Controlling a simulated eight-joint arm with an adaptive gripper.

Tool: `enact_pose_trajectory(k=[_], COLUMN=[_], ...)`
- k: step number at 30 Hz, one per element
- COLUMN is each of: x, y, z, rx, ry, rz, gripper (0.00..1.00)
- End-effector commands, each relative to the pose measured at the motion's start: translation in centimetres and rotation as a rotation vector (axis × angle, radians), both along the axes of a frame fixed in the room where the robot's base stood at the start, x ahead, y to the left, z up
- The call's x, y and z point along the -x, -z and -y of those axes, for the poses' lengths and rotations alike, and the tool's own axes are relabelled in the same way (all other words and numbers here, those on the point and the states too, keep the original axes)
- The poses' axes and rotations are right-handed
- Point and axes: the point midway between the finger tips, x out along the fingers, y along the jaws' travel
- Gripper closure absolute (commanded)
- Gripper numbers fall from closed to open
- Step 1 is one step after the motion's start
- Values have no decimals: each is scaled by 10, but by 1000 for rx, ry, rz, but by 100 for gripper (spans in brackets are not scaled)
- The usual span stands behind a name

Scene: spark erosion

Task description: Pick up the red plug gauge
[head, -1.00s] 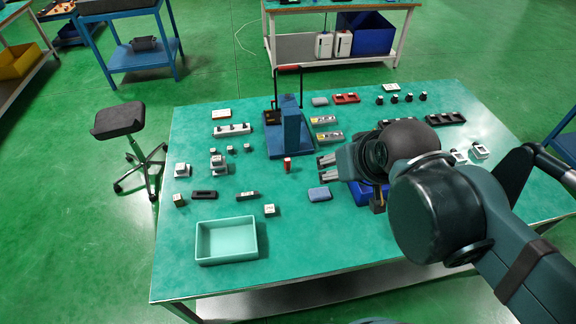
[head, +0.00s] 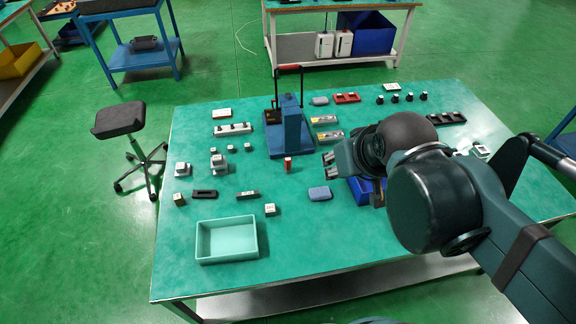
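The red plug gauge (head: 288,165) stands upright on the green table top (head: 300,225), just in front of the blue press-like stand. It looks like a small red cylinder with a lighter top. My gripper (head: 327,166) is to the right of the gauge, apart from it, with its fingers pointing left. The two fingers appear spread with nothing visible between them. My wrist and arm hide part of the table's right side.
The blue stand (head: 290,131) rises behind the gauge. A teal tray (head: 227,241) sits at the front left. Several small blocks lie at left. The front middle of the table is clear.

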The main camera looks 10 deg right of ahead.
Motion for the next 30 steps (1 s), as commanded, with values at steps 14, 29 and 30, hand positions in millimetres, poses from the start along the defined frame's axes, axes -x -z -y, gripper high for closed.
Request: enact_pose_trajectory(k=[14, 29, 30], x=[-47, -106, -111], y=[2, 20, 22], z=[-7, -17, -18], rx=[107, 215, 223], ry=[-182, -407, -426], rz=[-86, -182, -190], gripper=[67, 67, 67])
